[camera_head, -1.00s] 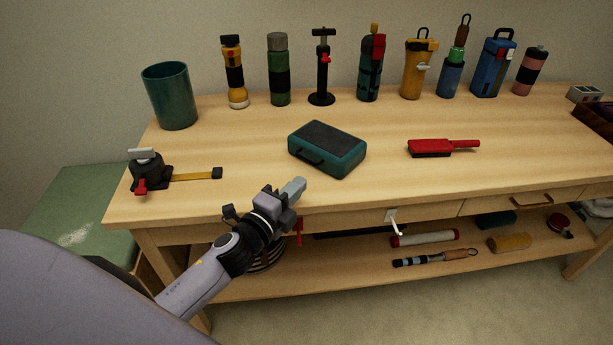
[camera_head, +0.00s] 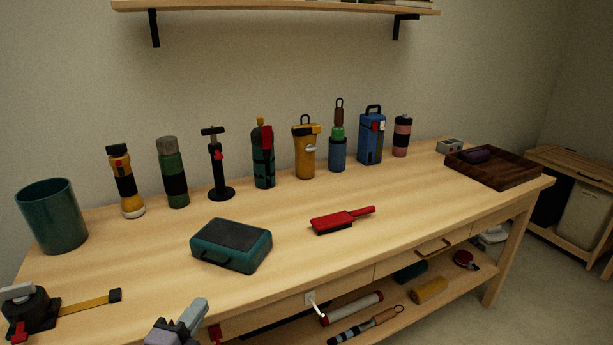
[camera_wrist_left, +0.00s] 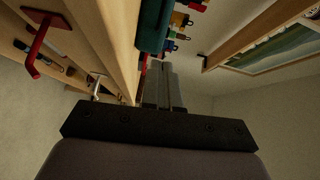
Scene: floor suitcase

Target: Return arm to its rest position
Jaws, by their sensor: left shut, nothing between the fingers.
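My left gripper (camera_head: 190,318) shows at the bottom edge of the head view, in front of the workbench's (camera_head: 265,300) near edge. It is shut and empty, with its fingers together. In the left wrist view its fingers (camera_wrist_left: 163,90) show at the middle, pointing away and touching nothing. The teal suitcase (camera_head: 232,246) lies closed on the bench top, beyond and to the right of the gripper. Most of the left arm is below the head view. My right gripper is in neither view.
A tape measure (camera_head: 32,310) lies at the left and a red brush (camera_head: 342,220) right of the suitcase. A green cup (camera_head: 51,216) and several bottles and tools line the back. A wooden tray (camera_head: 493,168) stands at the right end. A lower shelf (camera_head: 455,285) holds several items.

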